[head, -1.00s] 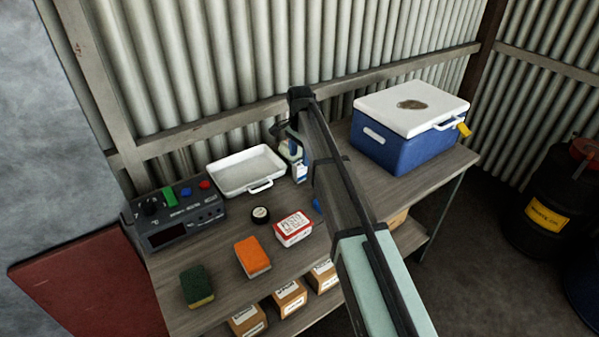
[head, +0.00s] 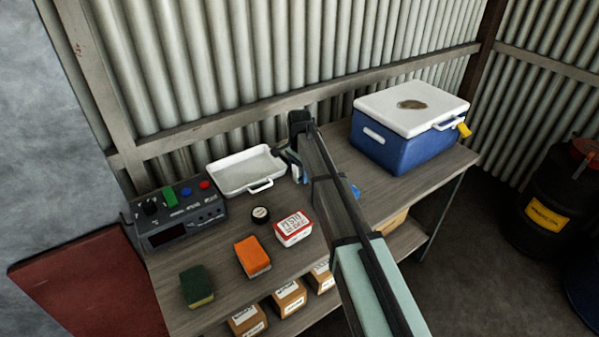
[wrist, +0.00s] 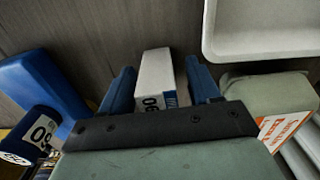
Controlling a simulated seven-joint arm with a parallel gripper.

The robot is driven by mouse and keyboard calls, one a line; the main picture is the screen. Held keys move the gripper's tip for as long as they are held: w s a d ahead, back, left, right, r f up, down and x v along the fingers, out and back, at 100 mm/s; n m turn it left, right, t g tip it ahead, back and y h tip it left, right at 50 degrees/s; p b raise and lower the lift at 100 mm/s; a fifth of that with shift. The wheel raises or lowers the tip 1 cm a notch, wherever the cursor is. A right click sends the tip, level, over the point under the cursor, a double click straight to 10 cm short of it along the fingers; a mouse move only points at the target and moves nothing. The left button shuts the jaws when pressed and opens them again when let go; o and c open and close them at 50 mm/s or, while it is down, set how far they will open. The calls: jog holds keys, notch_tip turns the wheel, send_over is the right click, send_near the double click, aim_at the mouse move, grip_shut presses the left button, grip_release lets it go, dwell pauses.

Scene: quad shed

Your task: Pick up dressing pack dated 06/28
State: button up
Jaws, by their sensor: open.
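In the wrist view a narrow white pack (wrist: 154,72) stands between the two blue fingers of my gripper (wrist: 160,70). Its near face carries a partly hidden print that reads like "06" upside down, and a blue patch. The rest of the date is hidden, so I cannot confirm 06/28. My gripper is open, with a finger on each side of the pack. In the head view my gripper (head: 298,170) is low over the bench behind my arm, which hides the pack.
A blue item (wrist: 38,85) and a dark blue item with a white printed label (wrist: 40,128) lie left of the gripper. A grey-green item (wrist: 262,93) with an orange-and-white label is close on the right. A white tray (head: 224,181), cooler (head: 385,150) and red-and-white box (head: 293,230) share the bench (head: 215,262).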

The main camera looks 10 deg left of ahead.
jog(key=c, duration=1)
jog(key=shift+r, duration=0.1)
